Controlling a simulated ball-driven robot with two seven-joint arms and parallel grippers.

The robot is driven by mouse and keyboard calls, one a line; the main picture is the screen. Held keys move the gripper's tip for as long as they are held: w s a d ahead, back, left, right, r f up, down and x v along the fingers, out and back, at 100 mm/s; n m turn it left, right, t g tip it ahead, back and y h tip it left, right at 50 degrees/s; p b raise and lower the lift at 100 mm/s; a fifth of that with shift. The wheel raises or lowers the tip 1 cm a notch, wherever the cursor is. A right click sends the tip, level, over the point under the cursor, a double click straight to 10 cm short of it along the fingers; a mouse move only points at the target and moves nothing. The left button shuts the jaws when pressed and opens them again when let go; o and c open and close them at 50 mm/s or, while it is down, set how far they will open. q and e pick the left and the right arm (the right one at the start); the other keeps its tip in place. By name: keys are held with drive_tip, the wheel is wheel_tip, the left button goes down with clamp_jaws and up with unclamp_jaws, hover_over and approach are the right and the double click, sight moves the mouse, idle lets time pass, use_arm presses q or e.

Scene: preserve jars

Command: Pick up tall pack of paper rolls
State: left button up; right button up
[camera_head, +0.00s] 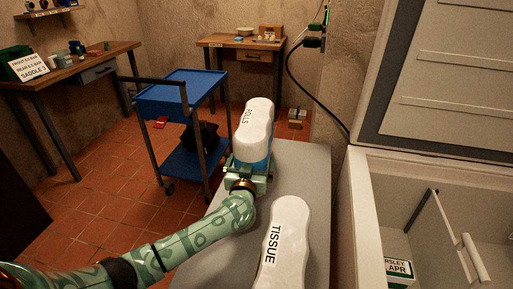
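The tall pack of paper rolls (253,125) has a rounded white top marked ROLLS and a blue lower part. It is at the far end of the grey table. My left gripper (249,168) is at the near side of its lower part, with green finger parts at both sides of the blue. Whether the fingers press on it cannot be told. The gripper hides the pack's base, so I cannot tell whether it rests on the table. My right gripper is not in view.
A white pack marked TISSUE (283,245) stands on the grey table (307,165), nearer and to the right of my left arm. A blue trolley (175,93) stands beyond on the left. An open white chest (365,225) with a labelled box (399,269) is at the right.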

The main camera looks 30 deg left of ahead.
use_arm(q)
drive_tip(key=shift+r, duration=0.1)
drive_tip(key=c, duration=1.1)
